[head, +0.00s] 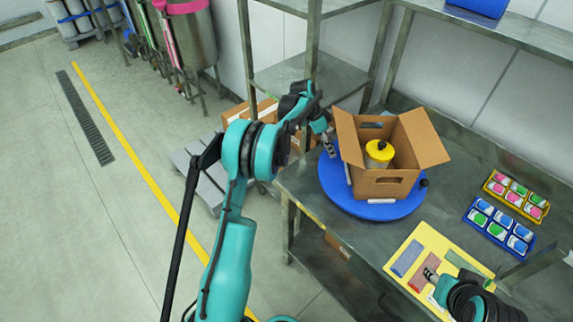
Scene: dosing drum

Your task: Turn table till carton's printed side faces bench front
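The open cardboard carton (378,184) stands on a round blue turntable (345,203) on the steel bench. The carton's near side shows plain brown board with a dark hand slot, and I see no clear print on it. A yellow-lidded container (379,151) stands inside the carton. A black knob (423,183) is at the turntable's right edge, and a white strip (381,201) is at its near edge. My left gripper (331,149) is at the turntable's left, close beside the carton; contact and finger opening are unclear. My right gripper (431,275) is over the yellow board, its fingers too small to judge.
The yellow board (428,238) with coloured patches lies at the bench front. A yellow tray (516,196) and a blue tray (500,227) of small coloured packs lie to the right. Shelf posts (313,40) rise behind the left arm. Bare bench shows between the turntable and trays.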

